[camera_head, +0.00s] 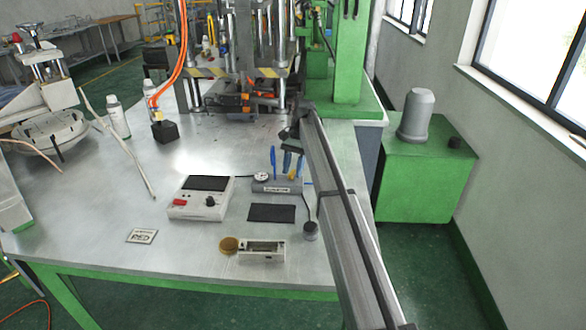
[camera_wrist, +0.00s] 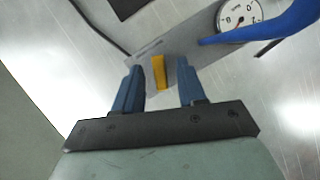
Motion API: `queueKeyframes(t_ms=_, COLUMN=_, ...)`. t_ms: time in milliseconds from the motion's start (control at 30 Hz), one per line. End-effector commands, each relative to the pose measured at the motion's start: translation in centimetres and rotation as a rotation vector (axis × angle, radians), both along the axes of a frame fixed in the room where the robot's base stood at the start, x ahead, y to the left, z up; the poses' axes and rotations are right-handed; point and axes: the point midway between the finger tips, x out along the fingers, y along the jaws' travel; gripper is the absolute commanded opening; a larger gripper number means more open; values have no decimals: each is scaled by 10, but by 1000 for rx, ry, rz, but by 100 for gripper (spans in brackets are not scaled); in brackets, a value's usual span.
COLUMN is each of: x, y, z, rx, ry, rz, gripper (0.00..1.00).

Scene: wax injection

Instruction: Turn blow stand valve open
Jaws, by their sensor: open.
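The blow stand (camera_head: 277,186) is a small grey block with a label, on the metal table right of centre in the head view. Its round white gauge (camera_head: 261,177) also shows at the upper right of the wrist view (camera_wrist: 238,18). A blue curved part (camera_wrist: 270,29) passes over the stand beside the gauge. The yellow valve handle (camera_wrist: 159,73) lies between my gripper's blue fingertips in the wrist view. My gripper (camera_wrist: 161,75) is open, with visible gaps on both sides of the handle. In the head view my gripper (camera_head: 293,163) is over the stand, partly hidden by my arm.
A white box with a red switch (camera_head: 199,199) stands left of the blow stand. A black pad (camera_head: 271,213) and a small pale device (camera_head: 260,251) lie in front. The press (camera_head: 247,75) stands behind. Bare table lies left of the white box.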

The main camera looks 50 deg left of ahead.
Motion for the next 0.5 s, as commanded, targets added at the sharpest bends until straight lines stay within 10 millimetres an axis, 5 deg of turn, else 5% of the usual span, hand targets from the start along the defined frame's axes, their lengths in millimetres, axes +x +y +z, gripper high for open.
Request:
queueKeyframes(t_ms=200, x=6, y=3, z=12, rx=5, ry=-3, rz=-2, gripper=40)
queueKeyframes(t_ms=500, x=52, y=24, z=10, rx=5, ry=-3, rz=-3, gripper=40)
